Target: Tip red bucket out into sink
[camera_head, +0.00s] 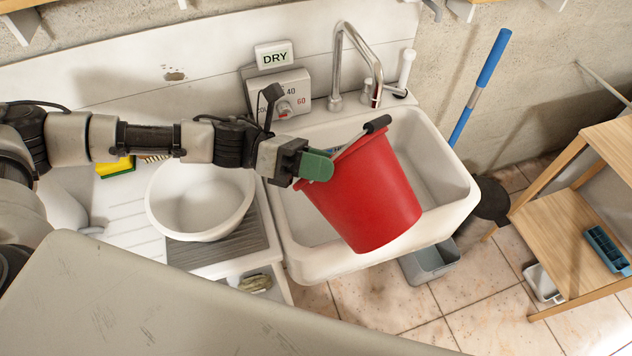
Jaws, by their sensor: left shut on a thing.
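The red bucket (366,199) hangs over the white sink (440,178) in the middle of the view. It is tilted, with its rim leaning up to the left and its base down to the right. A dark handle grip shows at the top of its rim. My left gripper (314,166) comes in from the left and is shut on the bucket's rim at its upper left. The inside of the bucket is hidden, so I cannot tell what it holds. My right gripper is not in view.
A metal tap (350,65) rises behind the sink. A white basin (200,196) stands on the drainer to the left. A blue-handled pole (486,70) leans on the wall. A wooden shelf (572,235) stands right, and a grey tub (432,262) is on the floor.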

